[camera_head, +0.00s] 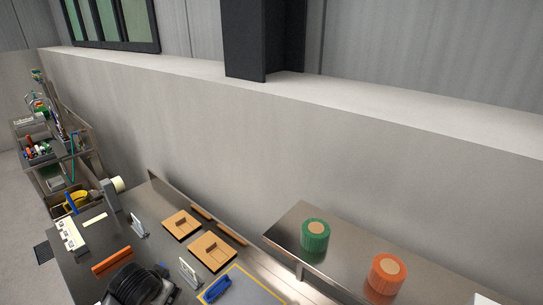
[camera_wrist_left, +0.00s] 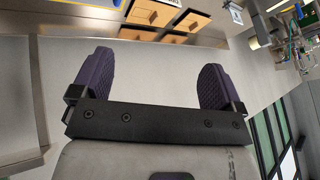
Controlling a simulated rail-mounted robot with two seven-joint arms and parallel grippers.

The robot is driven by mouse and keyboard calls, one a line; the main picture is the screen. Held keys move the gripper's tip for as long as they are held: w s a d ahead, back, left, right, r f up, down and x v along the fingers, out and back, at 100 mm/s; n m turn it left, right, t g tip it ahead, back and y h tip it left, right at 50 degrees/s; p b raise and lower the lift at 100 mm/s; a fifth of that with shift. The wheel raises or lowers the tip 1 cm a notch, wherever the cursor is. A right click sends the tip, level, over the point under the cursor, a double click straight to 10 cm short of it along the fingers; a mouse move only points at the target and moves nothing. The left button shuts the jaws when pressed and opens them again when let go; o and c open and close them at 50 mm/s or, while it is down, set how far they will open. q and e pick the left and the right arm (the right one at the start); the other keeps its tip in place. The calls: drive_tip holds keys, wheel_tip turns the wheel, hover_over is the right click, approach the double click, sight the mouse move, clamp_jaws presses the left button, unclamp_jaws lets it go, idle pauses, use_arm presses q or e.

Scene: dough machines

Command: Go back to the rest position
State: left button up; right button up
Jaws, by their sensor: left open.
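My left gripper (camera_wrist_left: 156,60) shows in the left wrist view, with two purple ribbed fingers spread wide apart on a dark bar. Nothing is between the fingers; a plain grey wall lies behind them. My right gripper is in neither view. In the head view a dark bulky shape sits at the bottom edge, and I cannot tell whether it is part of my arm.
A dark workbench (camera_head: 95,262) holds wooden blocks (camera_head: 181,224), an orange bar (camera_head: 111,260) and a blue item (camera_head: 216,291). A metal table (camera_head: 345,262) carries a green roll (camera_head: 315,236) and an orange roll (camera_head: 387,274). A cluttered shelf stands left; a concrete wall (camera_head: 300,150) runs behind.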

use_arm(q)
drive_tip(key=s+d+r+t+h+p, duration=0.1)
drive_tip(key=s+d+r+t+p, duration=0.15)
drive_tip(key=s, duration=0.35)
drive_tip(key=s+d+r+t+p, duration=0.1)
drive_tip(key=s+d+r+p, duration=0.1)
drive_tip(key=s+d+r, duration=0.35)
drive_tip(key=s+f+n+g+p, duration=0.1)
drive_tip(key=s+f, duration=0.5)
drive_tip(key=s, duration=0.6)
drive_tip(key=s+f+g+h+p, duration=0.1)
drive_tip(key=s+f+g+p, duration=0.3)
drive_tip(key=s, duration=0.8)
wheel_tip(320, 180, down, 2)
drive_tip(key=shift+s+d+f+n+g+p, duration=0.1)
drive_tip(key=shift+s+d+n+g+p, duration=0.25)
drive_tip(key=shift+g, duration=0.3)
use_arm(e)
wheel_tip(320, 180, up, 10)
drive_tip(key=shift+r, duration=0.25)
